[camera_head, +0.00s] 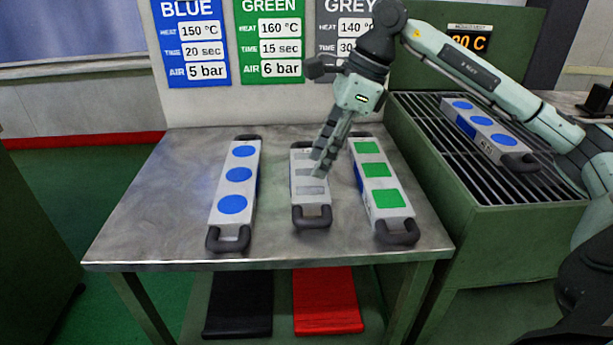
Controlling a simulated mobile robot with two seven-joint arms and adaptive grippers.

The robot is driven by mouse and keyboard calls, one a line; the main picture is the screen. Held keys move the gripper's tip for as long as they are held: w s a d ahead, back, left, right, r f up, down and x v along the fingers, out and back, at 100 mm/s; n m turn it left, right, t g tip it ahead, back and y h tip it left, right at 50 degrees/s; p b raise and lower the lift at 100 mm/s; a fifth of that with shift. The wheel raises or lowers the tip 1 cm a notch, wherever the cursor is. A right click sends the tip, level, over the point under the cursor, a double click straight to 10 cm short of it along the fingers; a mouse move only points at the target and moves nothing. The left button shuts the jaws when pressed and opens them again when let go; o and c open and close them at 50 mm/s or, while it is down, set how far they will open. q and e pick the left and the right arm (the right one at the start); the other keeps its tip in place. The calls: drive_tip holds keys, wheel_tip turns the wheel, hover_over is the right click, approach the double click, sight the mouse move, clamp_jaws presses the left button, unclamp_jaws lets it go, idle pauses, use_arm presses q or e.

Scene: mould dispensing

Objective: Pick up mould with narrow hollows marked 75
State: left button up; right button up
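The mould with narrow grey hollows (310,187) lies in the middle of the metal table, its dark handles at the near and far ends. Its marking is not readable here. My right gripper (320,168) reaches down from above and covers part of this mould's upper right side. Its fingers look close together; whether they touch the mould or are open cannot be told. To the left lies a mould with blue round hollows (238,174). To the right lies a mould with green square hollows (379,180). My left gripper is not in view.
Another mould with blue round hollows (484,134) lies on the slatted green heater (450,170) at right. A black tray (239,305) and a red tray (328,300) are under the table (160,200). The table's left side is clear. Signs hang behind.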

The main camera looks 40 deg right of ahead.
sight(309, 180)
drive_tip(key=x, duration=0.4)
drive_tip(key=shift+a+f, duration=0.1)
drive_tip(key=shift+f, duration=0.15)
clamp_jaws()
drive_tip(key=shift+r, duration=0.1)
